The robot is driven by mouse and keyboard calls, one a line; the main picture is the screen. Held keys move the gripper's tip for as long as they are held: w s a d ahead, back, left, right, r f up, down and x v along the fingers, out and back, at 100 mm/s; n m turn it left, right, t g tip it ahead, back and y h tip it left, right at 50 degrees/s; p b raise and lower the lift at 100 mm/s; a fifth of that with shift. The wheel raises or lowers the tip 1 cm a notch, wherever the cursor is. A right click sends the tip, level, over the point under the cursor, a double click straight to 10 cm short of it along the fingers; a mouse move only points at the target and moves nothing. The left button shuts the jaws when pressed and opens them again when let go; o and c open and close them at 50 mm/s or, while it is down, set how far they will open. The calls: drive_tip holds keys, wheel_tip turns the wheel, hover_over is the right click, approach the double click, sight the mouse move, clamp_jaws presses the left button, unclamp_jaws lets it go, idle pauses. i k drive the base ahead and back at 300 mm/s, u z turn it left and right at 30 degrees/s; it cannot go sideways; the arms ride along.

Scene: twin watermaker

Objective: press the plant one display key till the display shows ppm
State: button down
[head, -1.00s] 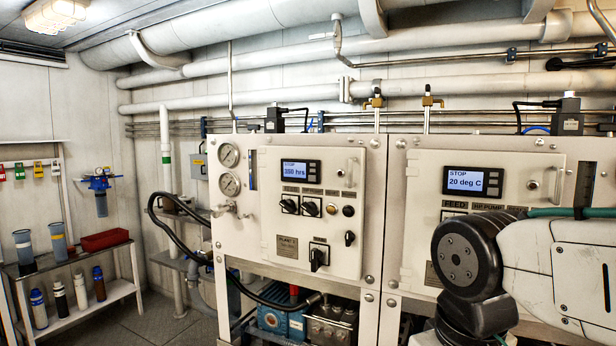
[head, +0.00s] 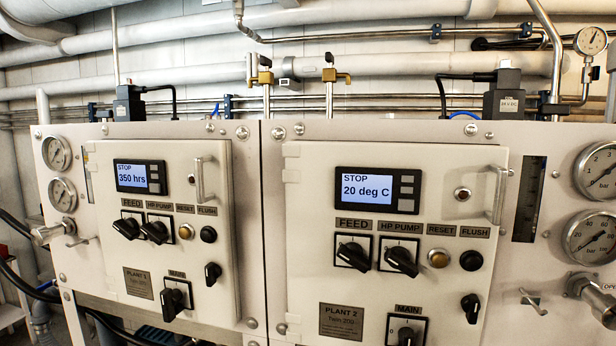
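The plant one panel (head: 215,260) is the left of two white panels, with a plate reading PLANT 1 (head: 138,283). Its display (head: 132,177) is lit and reads STOP and 350 hrs. A short column of small keys (head: 155,178) sits on the display's right edge; their markings are too small to read. My gripper is not in view, and no part of my arm shows now.
The plant two panel (head: 300,260) stands at the right; its display (head: 368,189) reads STOP and 20 deg C. Door handles (head: 199,180) stick out beside the displays. Knobs (head: 126,229) sit below them. Gauges (head: 590,170) and a valve (head: 585,288) are at the far right.

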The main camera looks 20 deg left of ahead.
sight(154, 187)
drive_tip(key=z, duration=0.85)
drive_tip(key=k, duration=0.6)
drive_tip(key=u, duration=1.15)
